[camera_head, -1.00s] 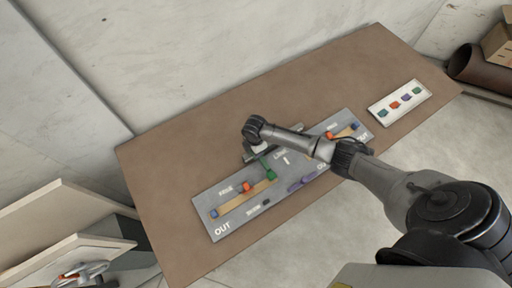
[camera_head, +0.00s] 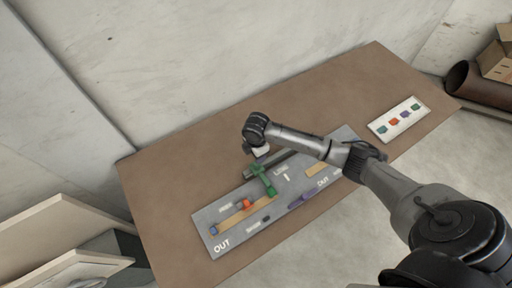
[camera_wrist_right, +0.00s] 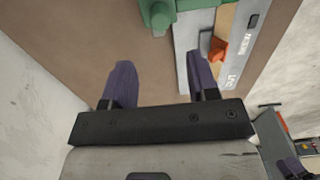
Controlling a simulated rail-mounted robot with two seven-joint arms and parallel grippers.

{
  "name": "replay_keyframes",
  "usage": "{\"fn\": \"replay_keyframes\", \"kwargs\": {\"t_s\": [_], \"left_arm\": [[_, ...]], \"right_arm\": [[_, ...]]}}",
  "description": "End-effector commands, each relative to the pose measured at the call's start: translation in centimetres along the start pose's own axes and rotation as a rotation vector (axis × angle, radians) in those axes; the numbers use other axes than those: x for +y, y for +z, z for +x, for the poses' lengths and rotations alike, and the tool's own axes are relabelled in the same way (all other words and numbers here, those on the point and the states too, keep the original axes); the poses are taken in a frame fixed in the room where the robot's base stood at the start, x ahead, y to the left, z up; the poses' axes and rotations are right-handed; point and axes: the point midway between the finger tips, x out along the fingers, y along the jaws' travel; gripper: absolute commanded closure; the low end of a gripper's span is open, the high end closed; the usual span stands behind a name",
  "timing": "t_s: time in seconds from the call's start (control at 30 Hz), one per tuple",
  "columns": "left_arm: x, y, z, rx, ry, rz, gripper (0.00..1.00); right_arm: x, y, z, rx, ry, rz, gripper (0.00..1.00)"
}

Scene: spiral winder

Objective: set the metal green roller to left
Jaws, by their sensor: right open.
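The metal green roller (camera_head: 265,180) is a green bar with thicker ends across the grey panel (camera_head: 225,213), right of a red block. The right wrist view shows part of the green piece (camera_wrist_right: 162,14) at the top, beyond the fingers. My right gripper (camera_wrist_right: 158,85) is open, with two dark purple fingers apart and nothing between them. In the head view my right gripper (camera_head: 261,152) is just behind the far end of the green roller, apparently apart from it; its fingertips are hard to make out. My left gripper is not in view.
The panel carries a red block (camera_head: 248,204), a blue block (camera_head: 214,230) and a purple piece (camera_head: 302,200). A white tray (camera_head: 413,123) with small coloured pieces lies at the right. The brown table behind the panel is clear.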

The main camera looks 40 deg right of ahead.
Motion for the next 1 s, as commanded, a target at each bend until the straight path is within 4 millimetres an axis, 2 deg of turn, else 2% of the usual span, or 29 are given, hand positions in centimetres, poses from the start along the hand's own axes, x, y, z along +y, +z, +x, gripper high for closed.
{"fn": "replay_keyframes", "kwargs": {"t_s": [0.1, 0.3, 1.0], "left_arm": [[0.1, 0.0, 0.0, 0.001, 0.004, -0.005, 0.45], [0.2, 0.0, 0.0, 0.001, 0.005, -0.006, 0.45], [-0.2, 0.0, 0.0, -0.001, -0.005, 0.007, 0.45]], "right_arm": [[0.0, 0.0, -1.5, 0.000, 0.001, 0.000, 0.46], [0.0, 0.0, -2.9, 0.000, 0.000, 0.000, 0.46], [0.0, 0.0, -3.1, 0.000, -0.001, 0.009, 0.46]]}}
